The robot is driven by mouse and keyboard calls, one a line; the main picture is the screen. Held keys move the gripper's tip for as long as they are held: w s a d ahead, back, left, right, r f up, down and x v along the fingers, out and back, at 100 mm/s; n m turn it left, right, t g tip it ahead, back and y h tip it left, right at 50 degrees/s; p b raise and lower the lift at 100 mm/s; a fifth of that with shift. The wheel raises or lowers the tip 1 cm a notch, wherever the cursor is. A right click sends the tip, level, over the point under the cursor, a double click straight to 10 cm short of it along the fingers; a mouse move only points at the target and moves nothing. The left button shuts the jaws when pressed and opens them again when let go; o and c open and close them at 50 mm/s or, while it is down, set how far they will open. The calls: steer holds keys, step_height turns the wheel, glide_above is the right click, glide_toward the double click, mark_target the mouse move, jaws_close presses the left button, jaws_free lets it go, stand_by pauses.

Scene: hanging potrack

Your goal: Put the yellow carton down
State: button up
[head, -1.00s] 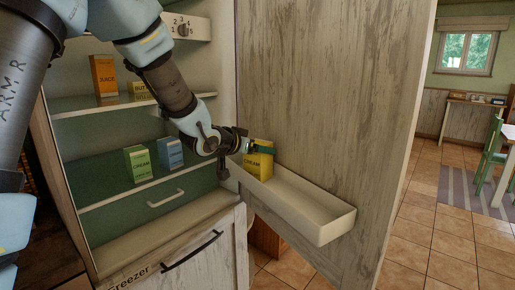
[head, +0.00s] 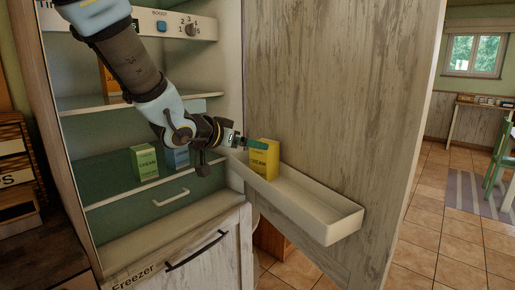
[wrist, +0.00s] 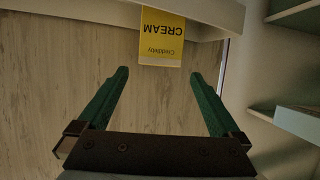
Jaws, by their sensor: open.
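The yellow carton (head: 265,160), labelled cream, stands upright in the white door bin (head: 330,226) at the bin's left end. In the wrist view the carton (wrist: 161,38) is ahead of my gripper (wrist: 158,73), beyond the fingertips and roughly centred between them. My gripper (head: 254,144) is open and empty, with its green fingers just left of the carton's upper part in the head view. The carton's lower part is partly hidden by the bin's wall.
The fridge shelves on the left hold a green carton (head: 144,161), a blue carton (head: 178,157) and an orange carton (head: 108,80) partly behind my arm. The door panel (head: 340,100) stands behind the bin. The bin's right part is empty.

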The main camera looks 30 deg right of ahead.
steer(key=w+a+f+n+t+y, duration=0.1)
steer(key=w+a+f+n+y, duration=0.15)
steer(key=a, duration=0.55)
steer(key=w+a+f+n+t+y, duration=0.1)
steer(key=w+a+f+n+y, duration=0.15)
steer(key=a, duration=0.55)
steer(key=w+a+f+n+t+y, duration=0.1)
steer(key=w+a+f+n+y, duration=0.15)
steer(key=a, duration=0.65)
steer(key=s+a+f+n+g+y, duration=0.2)
steer(key=s+a, duration=0.3)
steer(key=a, duration=0.3)
steer(key=s+a+f+n+g+y, duration=0.3)
steer(key=s+a+f, duration=0.2)
steer(key=a, duration=0.4)
steer(key=shift+s+a+g, duration=0.2)
steer(key=shift+s+g, duration=0.2)
steer(key=shift+s, duration=0.1)
steer(key=shift+r+n, duration=0.1)
steer(key=shift+n, duration=0.25)
